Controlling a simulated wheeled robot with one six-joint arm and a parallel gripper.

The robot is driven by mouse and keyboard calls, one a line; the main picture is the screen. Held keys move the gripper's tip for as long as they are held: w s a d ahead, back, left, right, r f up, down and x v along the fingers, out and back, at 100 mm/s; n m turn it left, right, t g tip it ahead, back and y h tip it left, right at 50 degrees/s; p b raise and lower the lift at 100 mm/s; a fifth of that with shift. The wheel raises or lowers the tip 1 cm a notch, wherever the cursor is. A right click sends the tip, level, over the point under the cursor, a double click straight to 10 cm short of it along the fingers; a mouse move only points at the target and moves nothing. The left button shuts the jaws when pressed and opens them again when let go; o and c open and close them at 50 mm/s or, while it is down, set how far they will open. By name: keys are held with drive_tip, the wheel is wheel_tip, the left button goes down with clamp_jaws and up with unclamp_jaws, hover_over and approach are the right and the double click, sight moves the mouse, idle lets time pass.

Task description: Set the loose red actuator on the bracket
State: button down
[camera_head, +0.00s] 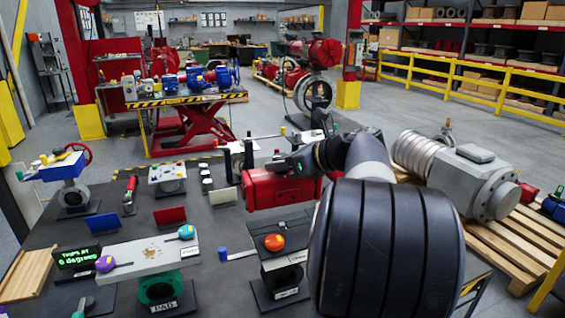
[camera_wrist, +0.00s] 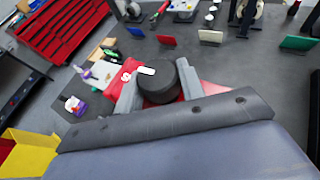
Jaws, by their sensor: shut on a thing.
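The red actuator (camera_head: 280,190) is held above the dark table, near its middle in the head view. My gripper (camera_head: 292,162) is at its upper side. In the wrist view my gripper (camera_wrist: 160,88) is shut around a dark round part, and the red body (camera_wrist: 119,74) of the actuator shows beside the fingers. A wide pale plate (camera_head: 145,256) sits on a green valve to the left. Which one is the task's bracket I cannot tell.
A blue-topped valve with a red handwheel (camera_head: 74,166) stands at the far left. Small upright panels, one red (camera_head: 170,215), and a white plate on a stand (camera_head: 168,174) are on the table. A large grey actuator (camera_head: 470,180) lies on a wooden pallet at right.

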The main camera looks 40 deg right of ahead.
sight(283, 193)
drive_tip(key=shift+r+p, duration=0.3)
drive_tip(key=shift+p, duration=0.25)
drive_tip(key=shift+n, duration=0.3)
drive_tip(key=shift+f+b, duration=1.7)
drive_tip(key=shift+f, duration=1.3)
drive_tip(key=shift+s+p, duration=0.1)
drive_tip(key=shift+p, duration=0.85)
drive_tip(key=shift+f+b, duration=0.7)
drive_tip(key=shift+f, duration=0.55)
drive_tip(key=c, duration=1.1)
unclamp_jaws()
drive_tip(key=shift+o, duration=1.4)
drive_tip(key=shift+f, duration=0.25)
drive_tip(key=b+v, duration=0.1)
drive_tip(key=v, duration=1)
drive_tip(key=shift+r+b, duration=0.15)
drive_tip(key=shift+b, duration=0.15)
